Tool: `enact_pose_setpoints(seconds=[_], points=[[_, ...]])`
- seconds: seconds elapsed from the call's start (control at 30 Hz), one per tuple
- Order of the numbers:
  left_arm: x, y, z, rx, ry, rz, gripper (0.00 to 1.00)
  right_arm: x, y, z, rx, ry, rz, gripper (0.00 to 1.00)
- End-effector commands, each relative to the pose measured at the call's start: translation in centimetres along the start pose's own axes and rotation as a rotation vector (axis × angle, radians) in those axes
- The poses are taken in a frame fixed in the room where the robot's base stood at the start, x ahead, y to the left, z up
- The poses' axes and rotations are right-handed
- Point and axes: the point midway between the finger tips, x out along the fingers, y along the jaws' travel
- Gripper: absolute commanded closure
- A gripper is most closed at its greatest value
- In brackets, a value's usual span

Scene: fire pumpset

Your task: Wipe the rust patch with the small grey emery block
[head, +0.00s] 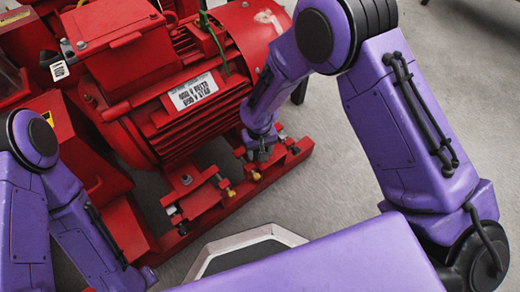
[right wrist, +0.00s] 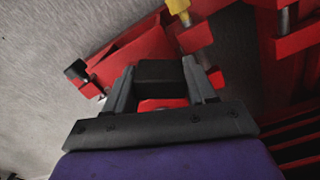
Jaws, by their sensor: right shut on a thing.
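My right gripper (head: 262,150) is low beside the red motor, just over the base rail at its right end. In the right wrist view its two fingers (right wrist: 160,82) are shut on a small dark grey block (right wrist: 160,72), which looks like the emery block. In the head view the block is too small to make out. A pale, worn patch (head: 268,20) on the upper right of the red motor (head: 185,95) may be the rust patch; the gripper is well below it. My left arm shows at the lower left, but its gripper is out of the frame.
The red base rail (head: 285,165) carries brackets and bolts with yellow parts (head: 256,175) close to the right gripper. A thin green cable (head: 214,45) runs over the motor. Bare grey floor (head: 335,150) lies to the right of the pumpset.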

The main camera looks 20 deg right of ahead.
Motion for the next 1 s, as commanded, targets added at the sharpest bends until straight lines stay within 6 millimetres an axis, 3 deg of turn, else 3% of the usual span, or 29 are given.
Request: enact_pose_setpoints(seconds=[0.27,0.5,0.77,1.0], points=[[-0.1,0.0,0.0,0.000,0.001,0.000,0.37,0.5,0.5,0.0,0.006,-0.003,-0.001,0.93],[-1.2,-0.1,-0.4,0.005,0.001,0.001,0.37,0.3,3.3,-0.8,0.013,-0.001,0.002,0.93],[-1.7,-0.4,-0.3,-0.002,0.001,0.000,0.37,0.2,4.1,-1.4,0.003,-0.002,0.000,0.93],[-2.8,-0.5,-0.5,-0.003,0.000,0.000,0.37,-0.2,6.3,-2.2,0.002,-0.002,0.000,0.93]])
